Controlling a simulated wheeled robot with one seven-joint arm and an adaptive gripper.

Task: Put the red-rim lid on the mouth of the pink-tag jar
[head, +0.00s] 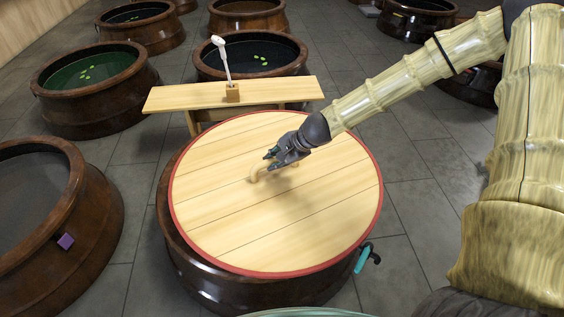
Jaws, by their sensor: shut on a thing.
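The round wooden lid with a red rim (230,220) fills the middle of the head view, roughly level. My gripper (272,160) is shut on its pale curved handle (255,174) near the lid's centre. A dark brown jar (215,283) stands under the lid, which hides its mouth. The jar's wall shows at the left and below the lid. I cannot tell whether the lid touches the jar's rim or hangs just above it. A teal piece (363,257) shows at the jar's right side. I see no pink tag.
A wooden bench (180,99) with a white ladle-like thing (220,55) on a small block stands just behind the lid. Open jars (140,68) stand behind and left. A jar with a purple tag (66,241) is at left. Stone floor is clear between them.

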